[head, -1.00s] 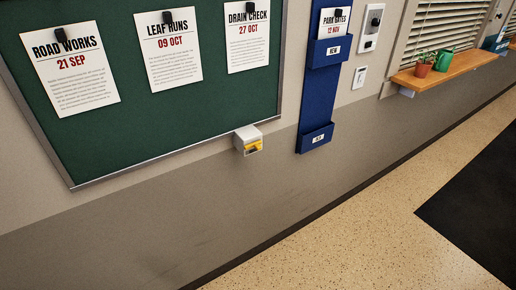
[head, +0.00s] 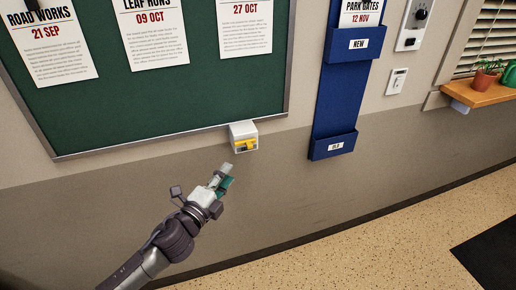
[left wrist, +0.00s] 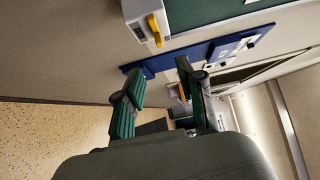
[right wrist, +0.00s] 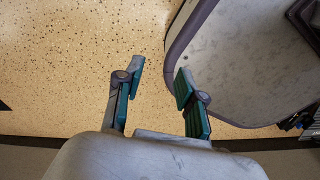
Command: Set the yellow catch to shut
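The yellow catch (head: 246,145) is on the front of a small white box (head: 242,131) at the lower edge of the green notice board. In the left wrist view the yellow catch (left wrist: 155,31) shows at the top, standing out from the white box (left wrist: 138,24). My left gripper (head: 228,174) is just below and left of the box, apart from it. Its fingers are spread with nothing between them in the left wrist view (left wrist: 158,98). My right gripper (right wrist: 158,82) is open and empty over the floor, and is not in the head view.
The green notice board (head: 190,98) with paper notices hangs above. A blue rack (head: 336,100) with two pockets is to the right of the box. A wooden shelf (head: 492,95) with pots is at the far right. The wall below the box is bare.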

